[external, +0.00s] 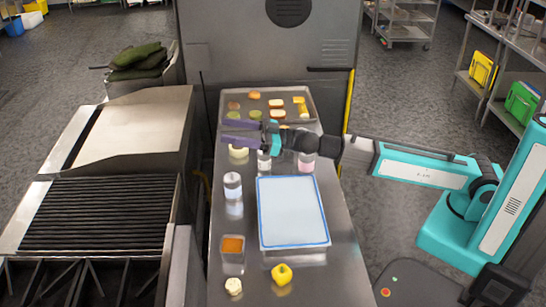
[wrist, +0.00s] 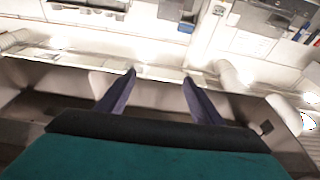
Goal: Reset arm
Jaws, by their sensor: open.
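My gripper (external: 226,132) is open and empty, with its two purple fingers pointing left in the external view. It is above the far half of the steel counter (external: 225,274), just in front of the metal tray of food (external: 311,100). My arm reaches in from the right. In the wrist view, my gripper (wrist: 159,78) shows its two fingers apart with nothing between them. That view faces out across the room towards pale walls and shelves, and shows none of the food.
A blue-edged board (external: 292,212) lies mid-counter, with a shaker (external: 232,185) on its left. A yellow pepper (external: 281,274) and an orange-topped container (external: 232,246) sit nearer. Bottles (external: 264,163) stand close below my gripper. A grill (external: 95,215) is left.

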